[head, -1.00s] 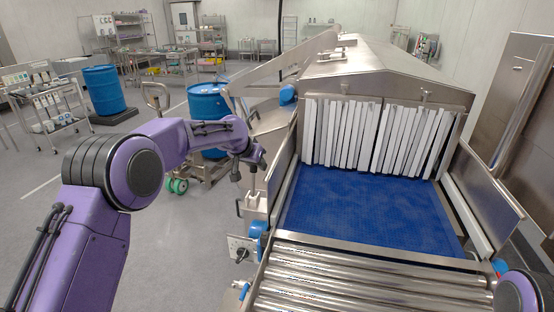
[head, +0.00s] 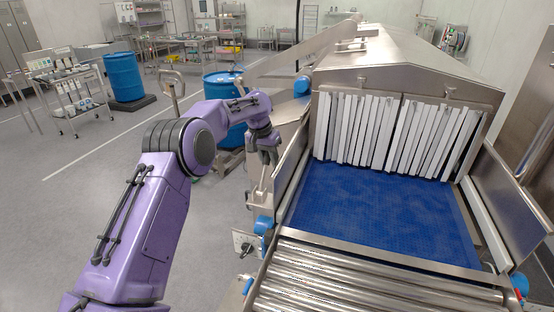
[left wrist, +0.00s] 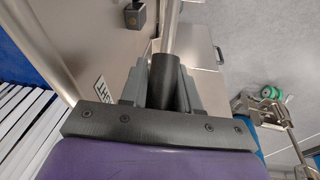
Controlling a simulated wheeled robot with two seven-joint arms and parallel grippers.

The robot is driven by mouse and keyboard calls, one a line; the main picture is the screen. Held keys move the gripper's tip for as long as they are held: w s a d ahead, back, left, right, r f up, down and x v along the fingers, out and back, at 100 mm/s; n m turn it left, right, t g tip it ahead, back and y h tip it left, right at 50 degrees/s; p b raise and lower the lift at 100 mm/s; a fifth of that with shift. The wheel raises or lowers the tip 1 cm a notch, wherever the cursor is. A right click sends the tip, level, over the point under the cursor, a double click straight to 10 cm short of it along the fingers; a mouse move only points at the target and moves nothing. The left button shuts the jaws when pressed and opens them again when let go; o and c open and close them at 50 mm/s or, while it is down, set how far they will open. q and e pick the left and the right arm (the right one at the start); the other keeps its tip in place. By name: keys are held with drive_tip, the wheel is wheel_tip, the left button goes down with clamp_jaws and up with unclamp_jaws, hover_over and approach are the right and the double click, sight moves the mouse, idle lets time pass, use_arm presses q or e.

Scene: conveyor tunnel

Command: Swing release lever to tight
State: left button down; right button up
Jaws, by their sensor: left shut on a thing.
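My left gripper (head: 263,150) is beside the left side of the conveyor machine, over its side wall. In the left wrist view the gripper (left wrist: 163,92) is shut on the dark round grip of the release lever (left wrist: 163,72), which sits between the two grey fingers. A bare steel rod runs on from the grip toward the top of that view. In the head view the lever is mostly hidden by the gripper, and I cannot tell its angle. A small sign (left wrist: 103,88) on the steel panel is not readable. My right gripper is not in view.
The blue conveyor belt (head: 380,205) leads under white strip curtains (head: 395,135) into the steel tunnel (head: 400,75). Steel rollers (head: 375,275) lie in front. A blue drum (head: 222,85) on a pallet truck stands behind my left arm.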

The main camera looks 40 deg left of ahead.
use_arm(q)
drive_tip(key=shift+s+f, duration=0.1)
drive_tip(key=shift+f, duration=0.05)
drive_tip(key=c, duration=1)
unclamp_jaws()
drive_tip(key=shift+o, duration=0.5)
drive_tip(key=b+v, duration=0.1)
drive_tip(key=v, duration=0.9)
drive_tip(key=shift+r, duration=0.25)
drive_tip(key=shift+a, duration=0.1)
